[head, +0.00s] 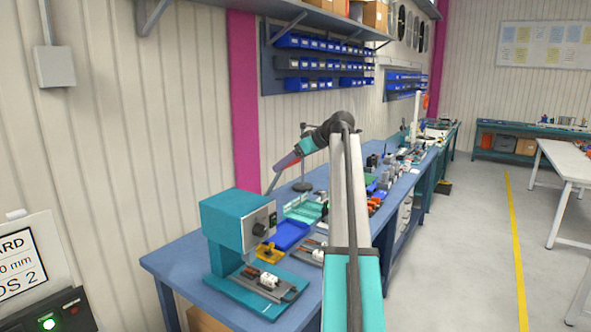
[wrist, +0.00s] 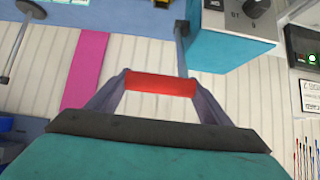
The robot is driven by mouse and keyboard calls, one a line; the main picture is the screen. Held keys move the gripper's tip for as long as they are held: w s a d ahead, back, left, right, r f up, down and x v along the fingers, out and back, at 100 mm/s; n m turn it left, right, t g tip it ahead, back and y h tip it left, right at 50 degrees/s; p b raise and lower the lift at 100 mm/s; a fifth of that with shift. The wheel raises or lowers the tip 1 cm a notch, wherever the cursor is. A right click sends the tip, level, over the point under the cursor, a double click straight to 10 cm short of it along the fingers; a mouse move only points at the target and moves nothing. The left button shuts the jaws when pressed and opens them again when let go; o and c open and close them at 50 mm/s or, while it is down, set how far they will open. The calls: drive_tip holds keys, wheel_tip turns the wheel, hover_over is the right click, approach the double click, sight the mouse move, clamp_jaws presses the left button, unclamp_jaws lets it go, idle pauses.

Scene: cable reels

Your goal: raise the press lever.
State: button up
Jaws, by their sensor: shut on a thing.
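The press (head: 228,222) is a teal box with a grey front panel and a black knob, standing on a teal base at the near end of the bench. Its head also shows upside down in the wrist view (wrist: 222,52). The press lever is a thin grey rod (wrist: 182,48) ending in a red grip (wrist: 160,83). In the head view the red grip (head: 286,161) is up above and right of the press, with the lever tilted. My gripper (wrist: 160,88) is shut on the red grip, one finger at each end of it.
The blue bench (head: 185,262) runs back along the wall. A blue tray (head: 290,236) and several small parts lie beside the press. Blue bins (head: 310,42) hang on the wall above.

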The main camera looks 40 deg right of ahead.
drive_tip(key=shift+w+r, duration=0.25)
drive_tip(key=shift+w, duration=0.05)
drive_tip(key=o, duration=1.5)
drive_tip(key=shift+a, duration=0.1)
drive_tip(key=shift+f, duration=0.1)
drive_tip(key=shift+s+r, duration=0.25)
drive_tip(key=shift+s, duration=0.15)
drive_tip(key=b+v, duration=0.4)
drive_tip(key=v, duration=0.9)
